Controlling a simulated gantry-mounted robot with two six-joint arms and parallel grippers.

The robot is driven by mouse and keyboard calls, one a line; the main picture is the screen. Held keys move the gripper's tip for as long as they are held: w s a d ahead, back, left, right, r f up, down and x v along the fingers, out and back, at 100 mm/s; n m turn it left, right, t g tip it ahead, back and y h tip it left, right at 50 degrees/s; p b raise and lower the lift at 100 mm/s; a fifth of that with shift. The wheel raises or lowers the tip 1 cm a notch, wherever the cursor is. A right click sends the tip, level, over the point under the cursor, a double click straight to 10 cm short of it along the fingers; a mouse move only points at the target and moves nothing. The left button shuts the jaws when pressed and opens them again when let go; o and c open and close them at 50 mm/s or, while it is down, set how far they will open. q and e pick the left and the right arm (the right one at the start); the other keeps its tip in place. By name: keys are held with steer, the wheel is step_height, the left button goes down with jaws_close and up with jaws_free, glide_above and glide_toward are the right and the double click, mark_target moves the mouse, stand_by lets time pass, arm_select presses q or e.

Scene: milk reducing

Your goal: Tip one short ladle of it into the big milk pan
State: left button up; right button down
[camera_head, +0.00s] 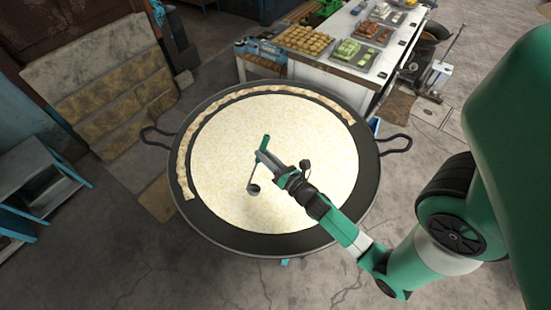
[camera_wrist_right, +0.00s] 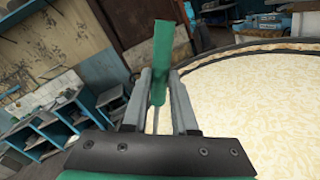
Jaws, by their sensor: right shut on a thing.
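The big milk pan (camera_head: 215,226) is a wide, dark, round pan with two side handles, filled with pale cream-coloured milk (camera_head: 300,125). A browned crust lines part of its inner rim. My right gripper (camera_head: 272,162) is over the pan, shut on the green handle of a ladle (camera_head: 252,188). The ladle's thin shaft hangs down to a small dark bowl over the milk. I cannot tell whether the bowl touches the milk or what it holds. In the right wrist view the green handle (camera_wrist_right: 160,65) stands between the two fingers. My left gripper is not in view.
A white counter (camera_head: 325,75) with trays of food stands behind the pan at the back right. Stone slabs (camera_head: 100,85) lean at the left, near a blue shelf (camera_head: 35,190). A metal stand (camera_head: 440,72) is at the far right. The grey floor in front is clear.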

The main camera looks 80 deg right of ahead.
arm_select(q)
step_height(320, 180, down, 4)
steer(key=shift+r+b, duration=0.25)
steer(key=shift+b, duration=0.55)
arm_select(e)
steer(key=w+a+r+n, duration=0.3)
steer(key=w+a+n, duration=0.2)
steer(key=a, duration=0.1)
steer(key=shift+w+a+n, duration=0.15)
steer(key=shift+a+n, duration=0.2)
steer(key=shift+n, duration=0.05)
